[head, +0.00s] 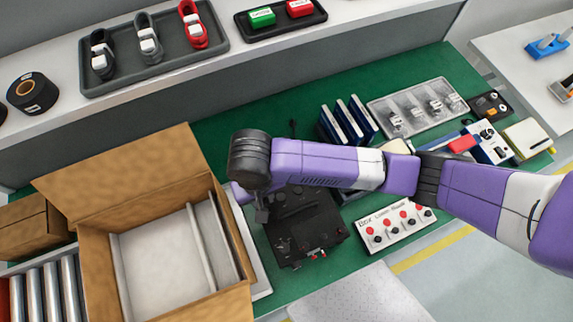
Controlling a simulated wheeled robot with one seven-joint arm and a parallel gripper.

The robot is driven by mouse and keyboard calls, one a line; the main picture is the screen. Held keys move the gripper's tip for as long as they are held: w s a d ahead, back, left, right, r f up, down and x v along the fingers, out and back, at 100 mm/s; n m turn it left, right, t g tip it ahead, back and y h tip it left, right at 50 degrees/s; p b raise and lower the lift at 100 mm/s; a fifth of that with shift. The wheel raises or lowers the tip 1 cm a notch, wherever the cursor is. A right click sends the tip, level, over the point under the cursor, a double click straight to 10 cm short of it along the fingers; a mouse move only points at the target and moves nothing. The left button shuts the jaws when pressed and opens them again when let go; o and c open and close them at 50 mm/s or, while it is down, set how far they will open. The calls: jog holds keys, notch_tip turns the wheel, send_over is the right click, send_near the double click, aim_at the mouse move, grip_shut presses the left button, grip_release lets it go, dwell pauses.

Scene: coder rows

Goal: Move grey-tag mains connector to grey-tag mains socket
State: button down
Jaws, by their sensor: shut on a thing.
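My gripper (262,214) hangs below the black wrist joint, at the left rear edge of a black device (303,227) on the green bench. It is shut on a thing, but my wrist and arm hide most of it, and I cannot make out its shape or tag. The black device has knobs on top and small red and metal parts at its front. I cannot pick out a grey-tag mains socket on it. I cannot identify the grey-tag mains connector either. My arm covers part of the device's back.
An open cardboard box (95,227) stands left of the device. A white panel with red knobs (396,228) lies to the right.

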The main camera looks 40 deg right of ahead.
jog(key=shift+f, duration=0.25)
dwell(0.6)
jog(key=c, duration=1.1)
grip_release()
notch_tip(320, 180, up, 7)
jog(key=shift+f, duration=0.15)
jog(key=shift+r, duration=0.5)
jog(key=shift+w+d, duration=0.1)
